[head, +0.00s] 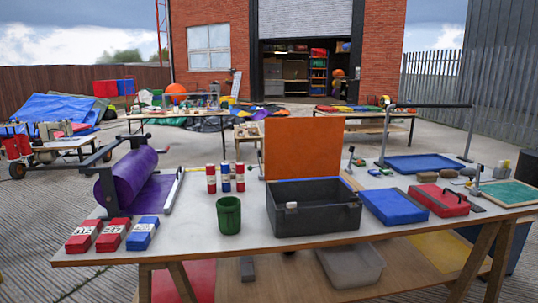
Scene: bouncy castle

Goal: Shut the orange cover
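The orange cover (303,148) stands upright, open, at the back edge of a dark grey box (314,218) on the white worktable. The box is open at the top, and its dark inside is partly visible. A small pale latch or block (291,207) shows at the front of the box. Neither of my grippers is in view.
A green cup (229,215) stands left of the box, with red and blue striped cylinders (211,178) behind it. A blue case (394,206) and a red case (440,200) lie to the right. A purple roll (130,177) is at left on the worktable (185,240).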

